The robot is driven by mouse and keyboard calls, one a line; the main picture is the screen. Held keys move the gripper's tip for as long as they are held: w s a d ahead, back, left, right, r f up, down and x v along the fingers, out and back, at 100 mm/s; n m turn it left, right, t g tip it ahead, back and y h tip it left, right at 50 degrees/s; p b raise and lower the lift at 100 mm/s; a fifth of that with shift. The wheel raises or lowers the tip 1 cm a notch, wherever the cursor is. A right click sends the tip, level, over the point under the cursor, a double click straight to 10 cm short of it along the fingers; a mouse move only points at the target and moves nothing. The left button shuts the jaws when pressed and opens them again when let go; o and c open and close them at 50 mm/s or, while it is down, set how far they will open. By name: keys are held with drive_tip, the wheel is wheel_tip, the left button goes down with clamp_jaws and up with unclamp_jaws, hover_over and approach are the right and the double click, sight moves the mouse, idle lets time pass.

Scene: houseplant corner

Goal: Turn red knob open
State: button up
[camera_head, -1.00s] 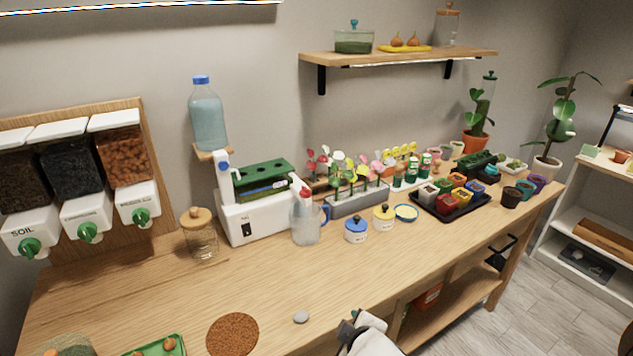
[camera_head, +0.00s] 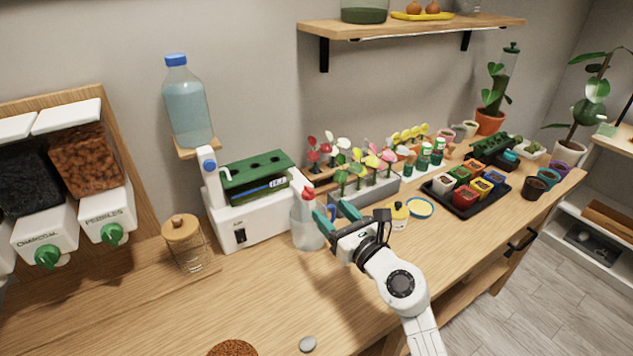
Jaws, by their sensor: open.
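A small red knob (camera_head: 308,193) shows at the right end of the white machine (camera_head: 262,221), just above a clear jug (camera_head: 305,228). Its exact shape and turn are too small to tell. My gripper (camera_head: 335,213) is raised over the bench, to the right of the jug and a little lower in the picture than the knob. Its teal-tipped fingers are spread, with nothing held between them. The gripper is apart from the knob in the picture. It hides the jug's handle side and part of the bench behind it.
A water bottle (camera_head: 187,105) stands above the machine's left end. A cork-lidded jar (camera_head: 187,245) is to the left. The front bench is mostly clear.

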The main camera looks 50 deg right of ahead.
sight(312, 192)
drive_tip(key=x, duration=1)
drive_tip(key=shift+w+d+f, duration=0.1)
drive_tip(key=shift+w, duration=0.3)
drive_tip(key=shift+c, duration=0.2)
drive_tip(key=c, duration=0.9)
drive_tip(key=shift+p, duration=0.4)
